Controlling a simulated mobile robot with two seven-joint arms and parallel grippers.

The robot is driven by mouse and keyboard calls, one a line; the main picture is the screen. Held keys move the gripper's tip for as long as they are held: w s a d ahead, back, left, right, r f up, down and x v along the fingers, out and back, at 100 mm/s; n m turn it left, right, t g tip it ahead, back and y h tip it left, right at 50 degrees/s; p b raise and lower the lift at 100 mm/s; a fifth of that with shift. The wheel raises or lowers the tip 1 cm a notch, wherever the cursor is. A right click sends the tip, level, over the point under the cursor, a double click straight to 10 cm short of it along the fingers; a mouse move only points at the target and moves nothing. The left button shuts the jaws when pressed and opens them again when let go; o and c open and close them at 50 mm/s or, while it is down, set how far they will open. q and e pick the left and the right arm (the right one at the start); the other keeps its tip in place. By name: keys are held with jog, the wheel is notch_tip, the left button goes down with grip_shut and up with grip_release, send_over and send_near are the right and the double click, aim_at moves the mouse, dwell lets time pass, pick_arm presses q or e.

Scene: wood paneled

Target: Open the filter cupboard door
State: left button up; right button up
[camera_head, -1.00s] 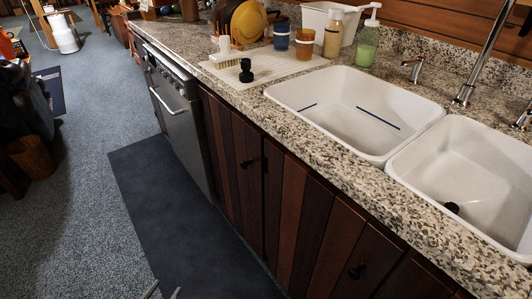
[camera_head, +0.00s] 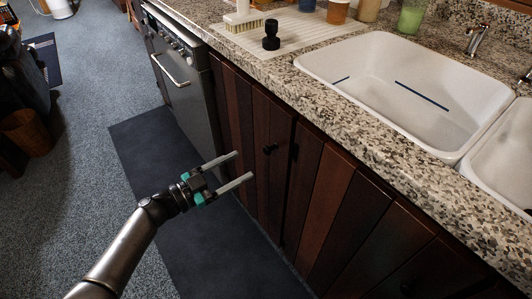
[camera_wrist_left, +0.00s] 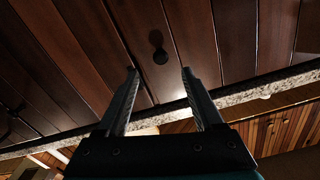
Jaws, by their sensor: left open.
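The dark wood-plank cupboard door (camera_head: 245,140) below the counter is shut and has a small black round knob (camera_head: 268,149). My left gripper (camera_head: 244,165) is open and empty, its two fingers pointing at the door just left of and below the knob in the head view. In the left wrist view the knob (camera_wrist_left: 161,56) shows just beyond the fingertips, between the lines of the two fingers of my left gripper (camera_wrist_left: 158,73). The fingers look apart from the knob. My right gripper is out of view.
A granite counter (camera_head: 290,82) with a white sink (camera_head: 400,100) overhangs the cupboards. A dishwasher (camera_head: 180,80) stands left of the door, and another plank door (camera_head: 330,210) is to the right. A dark mat (camera_head: 150,150) lies on the clear carpet floor.

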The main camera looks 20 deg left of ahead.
aim_at(265, 153)
pick_arm(q)
jog(key=b+x, duration=0.2)
jog(key=x, duration=0.6)
jog(key=shift+f, duration=0.1)
jog(key=shift+w+d, duration=0.35)
jog(key=shift+w, duration=0.2)
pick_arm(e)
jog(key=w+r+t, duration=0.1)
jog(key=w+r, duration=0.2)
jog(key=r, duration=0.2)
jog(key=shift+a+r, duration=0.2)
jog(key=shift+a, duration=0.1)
pick_arm(q)
grip_shut()
